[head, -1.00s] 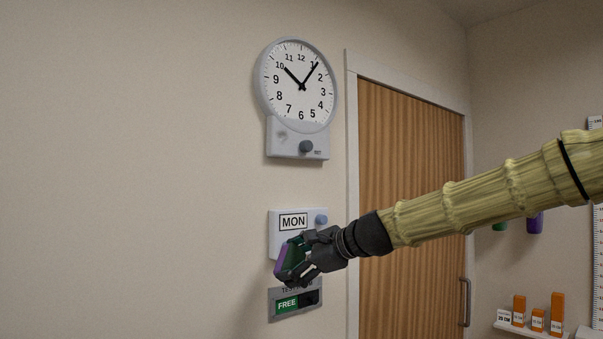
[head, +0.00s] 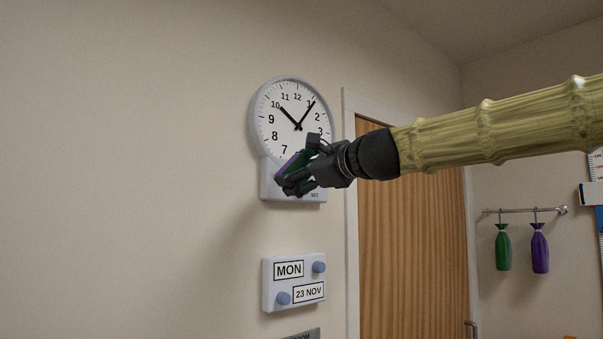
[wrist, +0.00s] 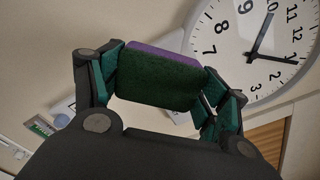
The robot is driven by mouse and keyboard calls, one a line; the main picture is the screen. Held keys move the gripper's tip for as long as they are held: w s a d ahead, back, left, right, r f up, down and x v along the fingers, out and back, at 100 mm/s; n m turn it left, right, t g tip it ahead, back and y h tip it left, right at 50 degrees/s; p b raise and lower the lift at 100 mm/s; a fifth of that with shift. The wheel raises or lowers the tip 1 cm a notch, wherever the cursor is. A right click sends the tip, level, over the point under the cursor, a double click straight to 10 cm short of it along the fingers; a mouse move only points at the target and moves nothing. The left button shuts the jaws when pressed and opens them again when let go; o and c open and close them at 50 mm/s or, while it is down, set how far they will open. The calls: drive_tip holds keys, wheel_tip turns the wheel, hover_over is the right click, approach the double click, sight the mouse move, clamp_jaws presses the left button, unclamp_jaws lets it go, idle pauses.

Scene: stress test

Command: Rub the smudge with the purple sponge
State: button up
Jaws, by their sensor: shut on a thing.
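The purple sponge (head: 281,167) has a dark green scouring side. My gripper (head: 296,178) is shut on it; in the wrist view the sponge (wrist: 155,80) sits between both fingers, green side toward the camera and purple edge beyond. In the head view the sponge is in front of the left part of the grey box (head: 268,189) under the wall clock (head: 287,108). I cannot tell whether it touches the box. The smudge, a faint grey mark on that box in the earlier view, is hidden behind the gripper and sponge.
A calendar panel (head: 294,298) with knobs is on the wall below. A wooden door (head: 412,255) with a pale frame is right of the clock. A green bag (head: 503,248) and a purple bag (head: 540,248) hang from a rail (head: 519,211). The left wall is bare.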

sight(271, 177)
drive_tip(key=shift+x, duration=2.95)
drive_tip(key=shift+p+x, duration=0.3)
drive_tip(key=shift+x, duration=0.65)
drive_tip(key=shift+d, duration=0.1)
drive_tip(key=w+d+p, duration=0.1)
drive_tip(key=w+d, duration=0.1)
drive_tip(key=d, duration=0.1)
drive_tip(key=shift+w, duration=0.2)
drive_tip(key=shift+s+a, duration=0.1)
drive_tip(key=shift+s+a, duration=0.55)
drive_tip(key=shift+a, duration=0.25)
drive_tip(key=shift+s+a, duration=0.5)
drive_tip(key=shift+a, duration=0.3)
drive_tip(key=shift+s, duration=0.15)
